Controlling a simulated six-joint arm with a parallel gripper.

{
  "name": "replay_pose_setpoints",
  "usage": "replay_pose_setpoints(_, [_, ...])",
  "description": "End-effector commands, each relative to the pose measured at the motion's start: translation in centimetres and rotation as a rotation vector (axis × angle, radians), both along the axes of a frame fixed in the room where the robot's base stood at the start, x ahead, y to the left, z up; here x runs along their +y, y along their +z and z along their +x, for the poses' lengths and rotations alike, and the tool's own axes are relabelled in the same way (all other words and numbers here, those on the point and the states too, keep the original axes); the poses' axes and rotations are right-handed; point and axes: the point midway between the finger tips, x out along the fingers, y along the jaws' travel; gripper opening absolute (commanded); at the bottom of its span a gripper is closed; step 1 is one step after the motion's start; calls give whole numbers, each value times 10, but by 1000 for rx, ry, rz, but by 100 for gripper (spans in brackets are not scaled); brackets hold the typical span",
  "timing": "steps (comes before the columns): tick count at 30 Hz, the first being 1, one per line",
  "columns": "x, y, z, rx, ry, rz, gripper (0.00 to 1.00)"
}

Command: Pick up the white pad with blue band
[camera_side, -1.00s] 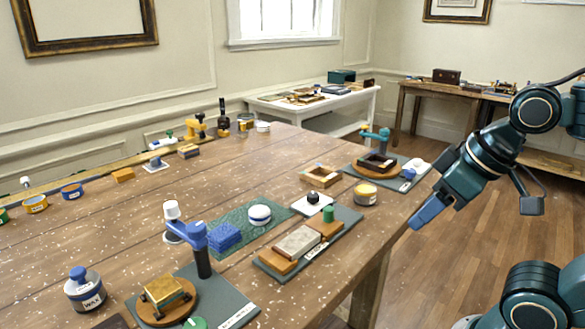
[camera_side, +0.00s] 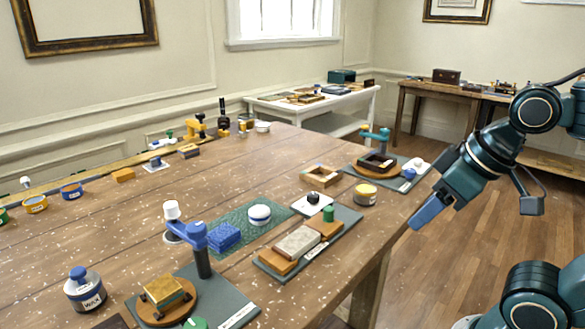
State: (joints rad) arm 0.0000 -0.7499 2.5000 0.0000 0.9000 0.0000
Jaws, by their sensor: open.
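The white pad with blue band (camera_side: 259,213) is a small round piece lying on the green mat (camera_side: 236,241) in the middle of the table. A blue textured block (camera_side: 223,237) lies on the same mat to its left. My gripper (camera_side: 428,212) is at the right, past the table's right edge, well apart from the pad. It points down and left with nothing seen in it; the gap between its fingers is hard to make out from this side.
A grey board with a stone block (camera_side: 298,242) and wooden pieces lies in front of the pad. A white tile with a black knob (camera_side: 312,200), a yellow tin (camera_side: 366,194) and a wooden frame (camera_side: 321,176) stand to its right. A blue-armed stand (camera_side: 196,237) rises at front left.

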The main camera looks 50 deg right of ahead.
Motion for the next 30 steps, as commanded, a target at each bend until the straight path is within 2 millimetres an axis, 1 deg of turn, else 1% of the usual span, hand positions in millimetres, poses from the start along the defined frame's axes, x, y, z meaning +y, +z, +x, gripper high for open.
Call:
replay_pose_setpoints(2, [0,0,0,0,0,0,54])
replay_pose_setpoints(3, [0,0,0,0,0,0,61])
replay_pose_setpoints(5, [0,0,0,0,0,0,73])
replay_pose_setpoints(14, [0,0,0,0,1,0,73])
replay_pose_setpoints(20, [2,6,9,13,35,-12,73])
replay_pose_setpoints(23, [4,13,19,27,78,-25,73])
replay_pose_setpoints(26, [7,21,34,46,140,-43,73])
replay_pose_setpoints(30, [11,33,61,77,248,-74,73])
